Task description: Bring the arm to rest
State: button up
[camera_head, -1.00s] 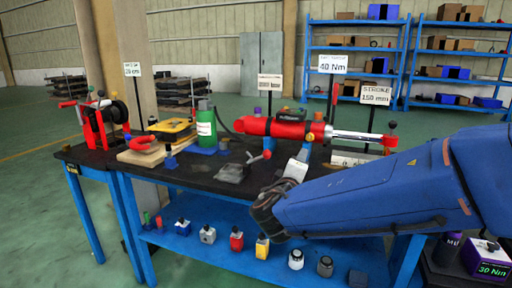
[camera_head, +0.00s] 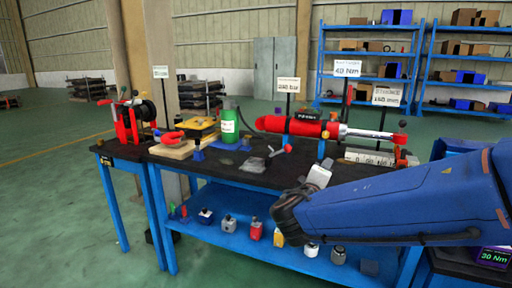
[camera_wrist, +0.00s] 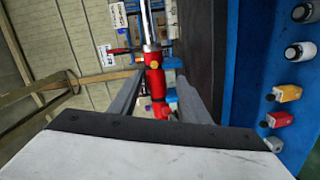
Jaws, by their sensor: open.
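My arm (camera_head: 400,208) is blue and reaches in from the right edge, in front of the workbench. My gripper (camera_wrist: 158,80) is open, with its two grey fingers apart and nothing held between them in the wrist view. In the head view its pale end (camera_head: 319,176) shows past the dark wrist, over the bench's front part. A red hydraulic cylinder (camera_head: 290,125) with a silver rod lies along the back of the bench. In the wrist view the cylinder (camera_wrist: 156,82) appears beyond the gap between the fingers; no contact shows.
The black bench top (camera_head: 225,168) carries a red reel device (camera_head: 126,124), a green bottle (camera_head: 229,126) and a yellow case (camera_head: 196,127). Several small coloured blocks stand on the blue lower shelf (camera_head: 190,240). Blue racks (camera_head: 322,65) stand behind. Open floor (camera_head: 55,190) lies to the left.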

jog(key=s+d+f+m+g, duration=0.3)
jog(key=s+d+f+g, duration=0.2)
jog(key=s+d, duration=0.3)
jog(key=s+d+f+m+g, duration=0.3)
jog(key=s+d+f+g, duration=0.1)
jog(key=s+d, duration=0.45)
jog(key=s+a+f+m+y, duration=0.1)
jog(key=s+a+f+y, duration=0.2)
jog(key=s, duration=0.3)
jog(key=s+a+f+m+g+y, duration=0.1)
jog(key=s+a+f+m+y, duration=0.1)
jog(key=s+a+y, duration=0.2)
jog(key=shift+s+f+g+y, duration=0.3)
jog(key=shift+s+f+y, duration=0.1)
jog(key=shift+s, duration=0.85)
